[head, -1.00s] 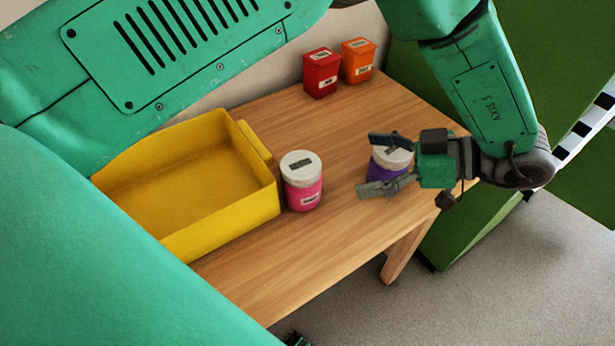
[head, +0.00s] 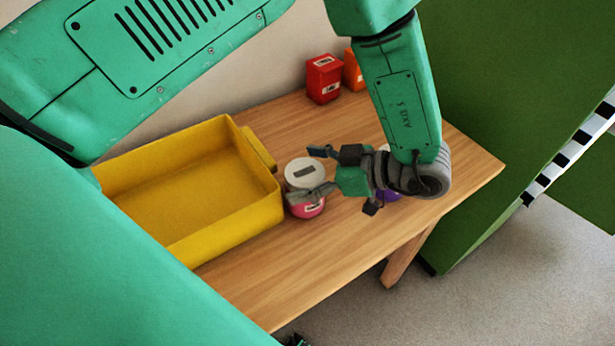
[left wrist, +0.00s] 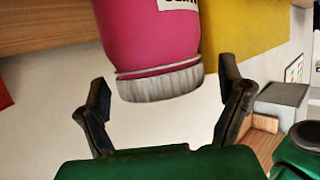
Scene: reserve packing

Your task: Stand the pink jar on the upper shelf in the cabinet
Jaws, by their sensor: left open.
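The pink jar (head: 308,211) with a white lid stands upright on the wooden table, just right of the yellow tray. It also shows large and upside down in the left wrist view (left wrist: 150,38). My left gripper (head: 311,173) is open at the jar, and one finger crosses in front of its side. In the left wrist view my left gripper (left wrist: 163,76) has one finger on each side of the lid, with gaps on both sides. The green cabinet (head: 475,100) stands at the right; its shelves are not visible. My right gripper is not in view.
The yellow tray (head: 225,228) is empty. A purple jar (head: 388,195) is mostly hidden behind my left wrist. A red box (head: 323,80) and an orange box (head: 352,72) stand at the table's back. The front of the wooden table (head: 275,290) is clear.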

